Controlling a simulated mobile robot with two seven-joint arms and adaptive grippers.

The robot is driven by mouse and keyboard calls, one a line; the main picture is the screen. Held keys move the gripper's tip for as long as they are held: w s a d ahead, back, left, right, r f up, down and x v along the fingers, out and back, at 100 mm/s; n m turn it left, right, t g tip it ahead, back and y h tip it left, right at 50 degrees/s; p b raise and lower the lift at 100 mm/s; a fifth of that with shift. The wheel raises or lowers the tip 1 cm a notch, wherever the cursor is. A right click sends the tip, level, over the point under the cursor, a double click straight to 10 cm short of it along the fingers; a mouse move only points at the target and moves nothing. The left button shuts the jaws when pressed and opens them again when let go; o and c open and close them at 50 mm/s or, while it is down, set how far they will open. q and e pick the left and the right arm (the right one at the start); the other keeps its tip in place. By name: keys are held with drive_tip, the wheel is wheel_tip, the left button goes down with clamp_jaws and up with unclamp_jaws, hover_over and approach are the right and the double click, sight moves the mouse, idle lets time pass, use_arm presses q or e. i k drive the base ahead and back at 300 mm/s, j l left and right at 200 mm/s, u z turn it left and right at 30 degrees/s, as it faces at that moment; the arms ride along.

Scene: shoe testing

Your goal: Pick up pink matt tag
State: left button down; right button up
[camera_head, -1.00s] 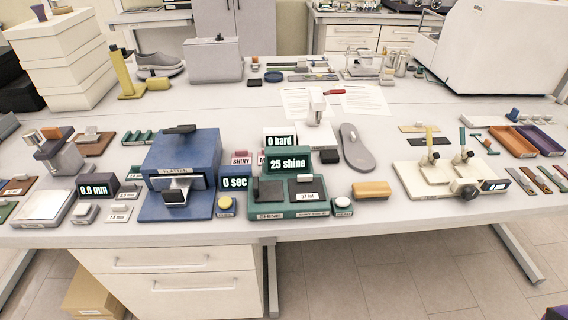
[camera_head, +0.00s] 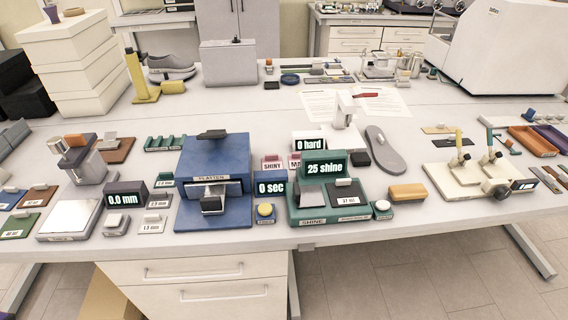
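The pink matt tag (camera_head: 294,161) stands on the table behind the green shine meter (camera_head: 330,213). Only its left part shows, with the letters "MA"; the meter's "25 shine" display hides the rest. A pink tag reading "SHINY" (camera_head: 272,163) stands just to its left. Neither of my grippers is in view, so I cannot see whether they are open or shut.
The "0 hard" tester (camera_head: 325,145) is behind and a grey sole (camera_head: 384,152) to the right. Open table lies behind the press.

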sight(293, 160)
drive_tip(key=j+z, duration=0.25)
drive_tip(key=j, duration=0.3)
drive_tip(key=k+j+z, duration=0.1)
drive_tip(key=j+z, duration=0.15)
drive_tip(key=j, duration=0.3)
drive_tip(key=k+j+z, duration=0.2)
drive_tip(key=j, duration=0.3)
drive_tip(key=i, duration=0.1)
